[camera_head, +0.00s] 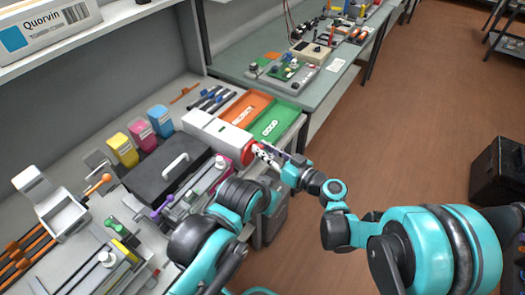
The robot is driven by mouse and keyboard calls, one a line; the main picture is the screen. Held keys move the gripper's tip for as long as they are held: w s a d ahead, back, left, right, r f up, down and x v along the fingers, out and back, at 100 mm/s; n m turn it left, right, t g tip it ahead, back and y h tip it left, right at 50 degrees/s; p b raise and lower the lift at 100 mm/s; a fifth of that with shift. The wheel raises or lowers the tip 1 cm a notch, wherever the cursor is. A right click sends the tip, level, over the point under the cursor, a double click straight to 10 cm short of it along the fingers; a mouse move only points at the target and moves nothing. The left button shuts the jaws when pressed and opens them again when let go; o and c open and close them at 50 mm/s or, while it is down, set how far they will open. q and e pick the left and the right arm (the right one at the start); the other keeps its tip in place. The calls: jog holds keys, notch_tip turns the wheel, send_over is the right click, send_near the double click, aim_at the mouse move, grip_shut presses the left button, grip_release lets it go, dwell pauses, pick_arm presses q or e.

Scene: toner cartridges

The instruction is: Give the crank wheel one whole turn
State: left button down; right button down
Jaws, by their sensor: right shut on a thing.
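The crank wheel (257,147) is a small red disc on the right end of a long white box-shaped machine (208,128) on the bench. My right gripper (265,155) reaches in from the right and is shut at the wheel, on what appears to be its crank handle. The fingers cover the handle and part of the wheel, so the wheel's exact angle is hard to read. My left arm is bent at the lower middle, in front of the bench edge. Its gripper cannot be made out.
An orange tray (246,106) and a green tray (273,122) lie behind the wheel. A black case (165,172) with a white handle lies left of it, near yellow, pink and blue cartridges. Open brown floor lies to the right, with a black box (499,170).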

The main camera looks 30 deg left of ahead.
jog(key=f+m+g+b, duration=0.1)
jog(key=m, duration=0.5)
jog(key=w+f+m+g+b, duration=0.1)
jog(key=f+m+g+b, duration=0.1)
jog(key=m, duration=0.4)
jog(key=w+f+m+g+b, duration=0.1)
jog(key=f+m+g, duration=0.1)
jog(key=m, duration=0.3)
jog(key=shift+d+f+m, duration=0.1)
jog(key=shift+f+m, duration=0.1)
jog(key=shift+m, duration=0.2)
dwell(0.4)
jog(key=c, duration=1.4)
grip_release()
jog(key=shift+o, duration=0.2)
jog(key=d+r, duration=0.1)
jog(key=d, duration=1)
jog(key=shift+w+d+r, duration=0.3)
jog(key=shift+d+r, duration=0.05)
jog(key=shift+d, duration=0.05)
